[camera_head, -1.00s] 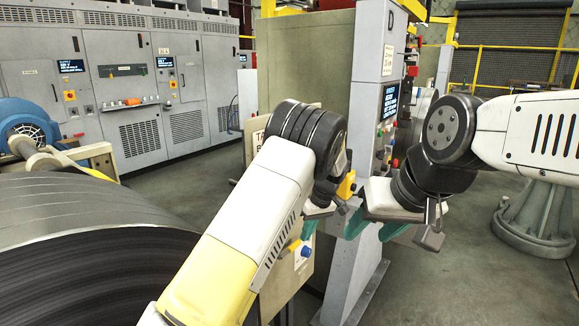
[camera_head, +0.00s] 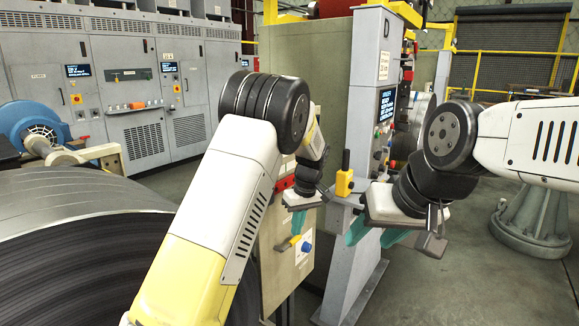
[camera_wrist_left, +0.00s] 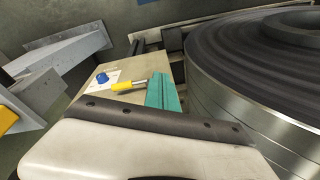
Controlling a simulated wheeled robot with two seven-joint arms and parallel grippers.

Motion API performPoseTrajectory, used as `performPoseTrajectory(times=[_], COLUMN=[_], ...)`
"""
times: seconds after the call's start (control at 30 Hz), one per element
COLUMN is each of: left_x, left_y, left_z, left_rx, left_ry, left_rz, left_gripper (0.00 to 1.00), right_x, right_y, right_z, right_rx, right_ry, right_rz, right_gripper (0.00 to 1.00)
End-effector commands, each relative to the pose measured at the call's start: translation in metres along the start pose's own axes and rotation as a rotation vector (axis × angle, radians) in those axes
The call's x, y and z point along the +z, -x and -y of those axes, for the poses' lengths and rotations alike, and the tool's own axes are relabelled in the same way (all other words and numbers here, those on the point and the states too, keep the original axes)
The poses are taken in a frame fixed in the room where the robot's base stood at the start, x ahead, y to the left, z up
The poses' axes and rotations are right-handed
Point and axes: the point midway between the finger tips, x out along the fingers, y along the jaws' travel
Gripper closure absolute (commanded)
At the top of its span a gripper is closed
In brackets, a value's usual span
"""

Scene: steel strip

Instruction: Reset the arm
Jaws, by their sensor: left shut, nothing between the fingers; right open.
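My left gripper (camera_head: 298,222) hangs in front of the beige control box (camera_head: 275,205), with its teal fingers pointing down and shut with nothing between them. In the left wrist view its teal fingers (camera_wrist_left: 163,93) lie together over the box face. A yellow-handled lever (camera_head: 289,243) and a blue button (camera_head: 306,248) are just below it; both also show in the left wrist view. My right gripper (camera_head: 375,236) is open and empty in front of the grey cabinet, its two teal fingers apart.
A large steel coil (camera_head: 85,240) fills the lower left, close to my left arm. A tall grey cabinet (camera_head: 372,40) with a screen stands behind the grippers.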

Motion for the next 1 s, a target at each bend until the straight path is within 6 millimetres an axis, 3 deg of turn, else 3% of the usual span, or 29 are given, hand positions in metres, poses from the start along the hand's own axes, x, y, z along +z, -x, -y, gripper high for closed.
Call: performPoseTrajectory(times=[0.27,0.47,0.7,1.0], left_x=[-0.003,0.013,0.055,0.127], left_y=[0.058,0.115,0.165,0.189], left_z=[0.06,0.128,0.207,0.285], left_rx=[0.128,0.268,0.401,0.466], left_ry=[-0.044,-0.125,-0.248,-0.409], left_rz=[0.039,0.029,-0.062,-0.255], left_gripper=[1.0,1.0,1.0,1.0], right_x=[0.0,0.0,0.0,0.0], right_y=[0.0,0.0,0.0,0.0], right_z=[0.0,0.0,0.0,0.0], right_rx=[0.0,0.0,0.0,0.0], right_ry=[0.0,0.0,0.0,0.0], right_rz=[0.0,0.0,0.0,0.0], right_gripper=[0.5,0.5,0.5,0.5])
